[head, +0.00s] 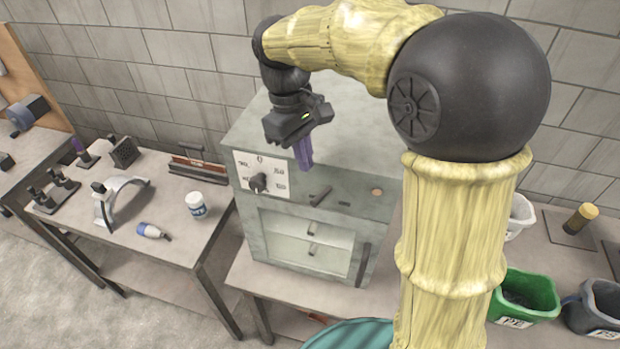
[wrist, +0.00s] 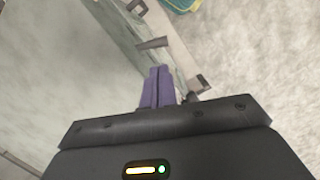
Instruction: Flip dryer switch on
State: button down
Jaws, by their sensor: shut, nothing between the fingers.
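The dryer (head: 330,130) is a grey-green cabinet with a windowed front door. Its upper front has a white panel with a dark dial knob (head: 258,183). Right of the panel, a dark lever (head: 320,196) sticks out; I cannot tell whether it is the switch or its position. My gripper (head: 304,163) has purple fingers, shut and empty, pointing down by the upper front edge, above the lever and right of the dial. In the wrist view the fingers (wrist: 158,72) are together near the front edge, and a dark protruding part (wrist: 152,43) lies beyond them.
A round orange-brown spot (head: 377,191) is on the dryer's front, with a vertical door handle (head: 362,265) below. A left table (head: 150,255) holds a white jar (head: 196,205), a bottle (head: 152,231) and a clear curved shield (head: 120,200). Green bin (head: 525,292) stands right.

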aim_at(310, 182)
jog(key=p+x, duration=0.1)
jog(key=x, duration=0.5)
jog(key=shift+f, duration=0.1)
dwell(0.4)
